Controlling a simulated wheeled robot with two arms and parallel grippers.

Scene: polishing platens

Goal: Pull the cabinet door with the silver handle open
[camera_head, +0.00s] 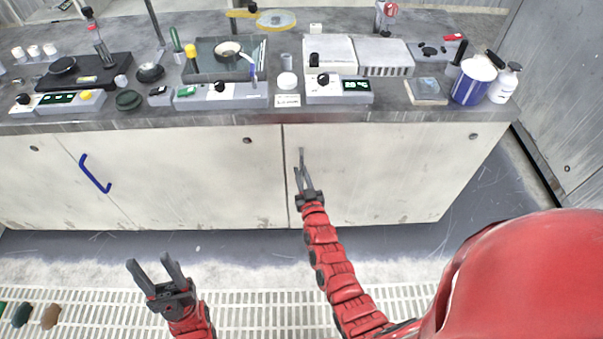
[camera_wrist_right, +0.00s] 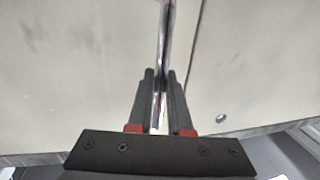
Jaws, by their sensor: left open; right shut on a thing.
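The cabinet door with the silver handle (camera_head: 400,165) is a pale off-white panel under the right half of the bench. It looks flush with the cabinet front. The silver handle (camera_head: 301,157) is a thin vertical bar near the door's left edge. In the right wrist view the handle (camera_wrist_right: 166,45) runs down between the fingers. My right gripper (camera_head: 302,178) is shut on the handle; its fingers (camera_wrist_right: 160,85) press on both sides of the bar. My left gripper (camera_head: 154,268) is open and empty, low and away from the cabinet.
A door with a blue handle (camera_head: 95,173) is at the left. The grey benchtop (camera_head: 385,92) above carries polishing devices, a blue cup (camera_head: 472,84) and a white bottle (camera_head: 504,84). The floor (camera_head: 245,242) before the cabinet is clear. A white grating (camera_head: 265,312) lies nearer.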

